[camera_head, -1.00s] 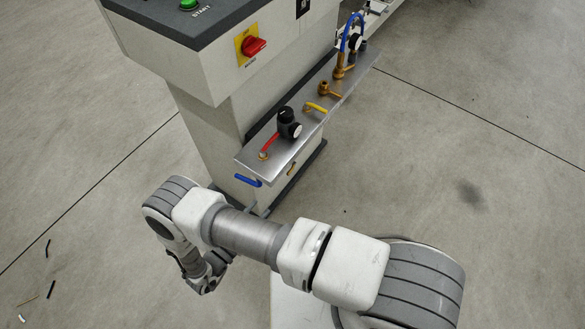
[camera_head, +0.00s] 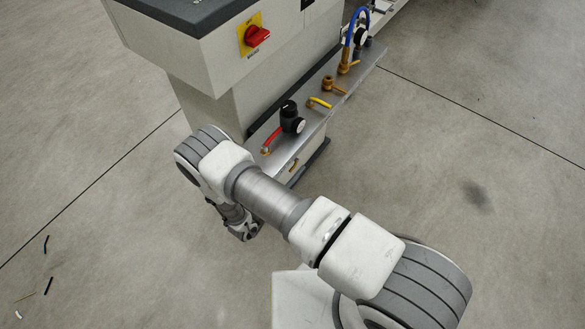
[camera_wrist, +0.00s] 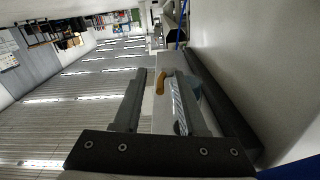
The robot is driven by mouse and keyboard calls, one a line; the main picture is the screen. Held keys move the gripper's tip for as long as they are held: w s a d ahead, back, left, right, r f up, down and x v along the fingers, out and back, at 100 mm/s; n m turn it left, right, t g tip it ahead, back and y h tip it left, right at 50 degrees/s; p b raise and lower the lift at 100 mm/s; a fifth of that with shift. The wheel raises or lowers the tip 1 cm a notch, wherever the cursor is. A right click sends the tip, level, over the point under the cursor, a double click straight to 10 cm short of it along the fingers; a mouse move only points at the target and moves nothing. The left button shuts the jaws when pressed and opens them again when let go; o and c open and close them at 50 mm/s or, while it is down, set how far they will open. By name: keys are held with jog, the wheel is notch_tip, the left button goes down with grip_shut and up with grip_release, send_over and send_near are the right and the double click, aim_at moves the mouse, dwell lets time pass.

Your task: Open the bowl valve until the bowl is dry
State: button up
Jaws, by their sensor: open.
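In the wrist view my gripper (camera_wrist: 157,76) is open, with its two dark fingers pointing away from the camera. A small orange-brown lever (camera_wrist: 161,83) shows between the fingertips, apparently beyond them. I cannot tell from its look whether it is the bowl valve. In the head view a small brass lever (camera_head: 293,165) shows below the front edge of the metal shelf (camera_head: 310,131). A black regulator (camera_head: 291,119) with a round gauge stands on the shelf. A bluish-grey shape (camera_wrist: 196,88) beside the right finger may be the bowl; its contents cannot be seen.
The shelf also carries a red lever (camera_head: 272,140), a yellow lever (camera_head: 319,103), a brass fitting (camera_head: 328,83) and a blue hose (camera_head: 347,40). The machine cabinet (camera_head: 212,102) stands behind it. Several small scraps lie on the floor at left; the right floor is clear.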

jog(key=shift+c, duration=0.2)
grip_shut()
jog(key=shift+s+d+f+b, duration=0.1)
jog(key=shift+d+f+b, duration=0.05)
jog(key=shift+f+b, duration=0.25)
jog(key=shift+b, duration=0.3)
jog(key=shift+f+t+h+b, duration=0.2)
jog(key=shift+t+h+b, duration=0.3)
jog(key=shift+t+b, duration=0.15)
jog(key=shift+w+d+f+t+h, duration=0.15)
jog(key=shift+f+t+h, duration=0.1)
jog(key=shift+t+h, duration=0.8)
jog(key=shift+w+d+f+t+h, duration=0.1)
jog(key=shift+f+t+h, duration=0.15)
jog(key=shift+t+h, duration=0.75)
jog(key=shift+t, duration=0.3)
